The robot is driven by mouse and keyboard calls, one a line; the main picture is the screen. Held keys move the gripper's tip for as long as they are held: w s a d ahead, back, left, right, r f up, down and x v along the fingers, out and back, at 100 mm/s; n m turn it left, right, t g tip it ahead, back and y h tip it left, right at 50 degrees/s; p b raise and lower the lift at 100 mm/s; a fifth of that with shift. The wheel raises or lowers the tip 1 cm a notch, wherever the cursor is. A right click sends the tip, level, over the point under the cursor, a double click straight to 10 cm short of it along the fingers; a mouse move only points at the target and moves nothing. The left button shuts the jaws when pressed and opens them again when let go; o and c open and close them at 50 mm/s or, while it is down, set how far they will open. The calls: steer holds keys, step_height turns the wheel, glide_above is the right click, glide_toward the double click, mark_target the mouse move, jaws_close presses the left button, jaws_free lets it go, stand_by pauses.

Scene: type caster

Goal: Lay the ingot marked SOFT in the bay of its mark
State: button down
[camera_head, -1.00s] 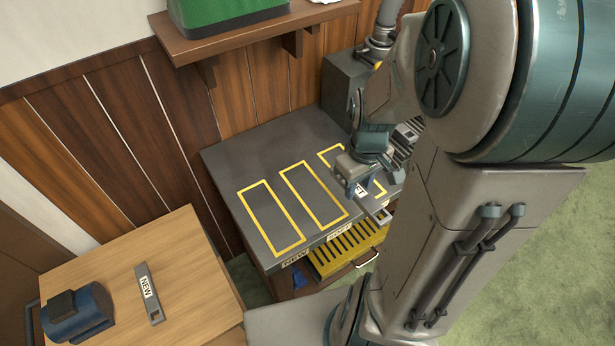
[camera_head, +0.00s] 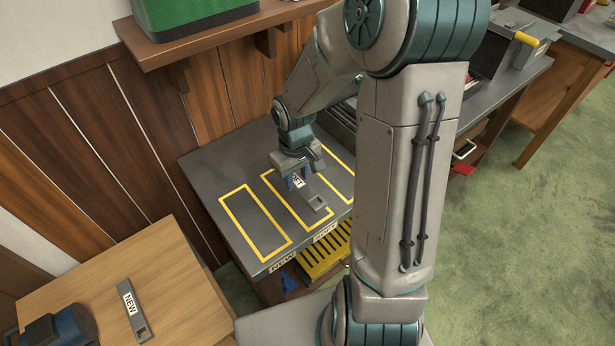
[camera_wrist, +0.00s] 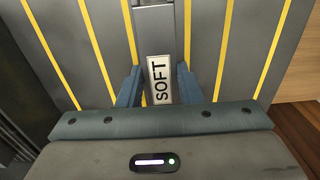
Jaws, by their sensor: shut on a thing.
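The ingot marked SOFT (camera_head: 314,197) is a grey bar with a white label and a hole at its front end. My gripper (camera_head: 296,180) is shut on it, and its blue fingers (camera_wrist: 159,88) grip both sides of the label in the wrist view. The ingot is over the middle yellow-outlined bay (camera_head: 279,204), lined up lengthwise between its side lines. Whether it touches the surface I cannot tell. The SOFT tag (camera_head: 326,232) is on the bench's front edge below this bay.
The left bay (camera_head: 236,208), above the NEW tag (camera_head: 283,264), is empty. A right bay (camera_head: 340,160) is partly hidden by my arm. An ingot marked NEW (camera_head: 134,311) lies on the wooden table (camera_head: 178,290). A shelf (camera_head: 215,32) with a green box hangs above the bench.

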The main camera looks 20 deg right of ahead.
mark_target(296, 180)
steer(key=shift+w+f, duration=0.15)
steer(key=shift+f, duration=1.9)
steer(key=c, duration=1)
jaws_free()
step_height(296, 180, up, 12)
steer(key=shift+p, duration=0.6)
steer(key=s+r+m+t, duration=0.1)
steer(key=s+r, duration=0.2)
steer(key=s, duration=0.1)
steer(key=s+r+m+t, duration=0.1)
steer(key=s+r, duration=0.2)
steer(key=s, duration=0.2)
steer(key=s+r+m+t, duration=0.1)
steer(key=s+r, duration=0.2)
steer(key=s, duration=0.2)
steer(key=shift+s+a+r+m, duration=0.1)
steer(key=shift+r+m, duration=0.3)
